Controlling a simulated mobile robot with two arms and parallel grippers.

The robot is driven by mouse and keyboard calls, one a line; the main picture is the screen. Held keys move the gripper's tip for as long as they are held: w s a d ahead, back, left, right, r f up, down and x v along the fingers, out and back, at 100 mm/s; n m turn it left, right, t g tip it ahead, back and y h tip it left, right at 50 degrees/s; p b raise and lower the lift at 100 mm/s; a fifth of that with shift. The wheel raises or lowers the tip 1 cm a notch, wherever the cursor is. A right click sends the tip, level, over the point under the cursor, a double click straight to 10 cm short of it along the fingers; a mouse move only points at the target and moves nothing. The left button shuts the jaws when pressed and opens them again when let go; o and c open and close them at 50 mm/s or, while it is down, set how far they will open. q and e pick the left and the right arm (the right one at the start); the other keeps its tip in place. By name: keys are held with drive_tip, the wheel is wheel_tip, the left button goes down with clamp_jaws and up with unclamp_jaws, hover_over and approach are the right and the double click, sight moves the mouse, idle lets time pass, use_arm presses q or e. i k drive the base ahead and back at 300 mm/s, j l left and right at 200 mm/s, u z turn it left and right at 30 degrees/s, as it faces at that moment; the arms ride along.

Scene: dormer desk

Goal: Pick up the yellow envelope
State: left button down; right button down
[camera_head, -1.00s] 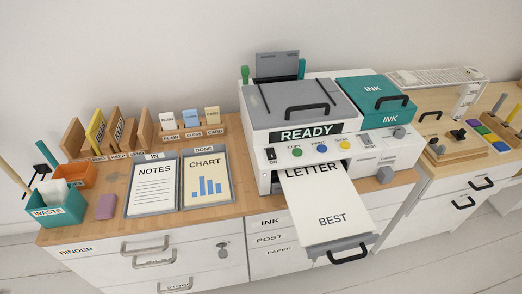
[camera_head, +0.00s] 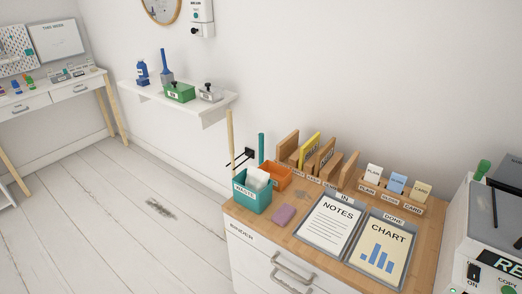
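The yellow envelope (camera_head: 309,147) stands upright in a slot of the wooden sorter (camera_head: 323,160) at the back of the wooden desk top. Only its upper part shows above the dividers; its lower part is hidden. Neither of my grippers is in the camera_head view.
NOTES (camera_head: 335,228) and CHART (camera_head: 383,247) trays lie in front. A printer (camera_head: 490,250) is at right.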

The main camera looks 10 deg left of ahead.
sight(312, 145)
drive_tip(key=j+z, duration=0.1)
drive_tip(key=z, duration=0.2)
drive_tip(key=i+j+z, duration=0.1)
drive_tip(key=z, duration=0.25)
drive_tip(key=i+j+z, duration=0.2)
drive_tip(key=j+z, duration=0.2)
drive_tip(key=j, duration=0.6)
drive_tip(key=j+z, duration=0.35)
drive_tip(key=j, duration=0.7)
drive_tip(key=i, duration=0.05)
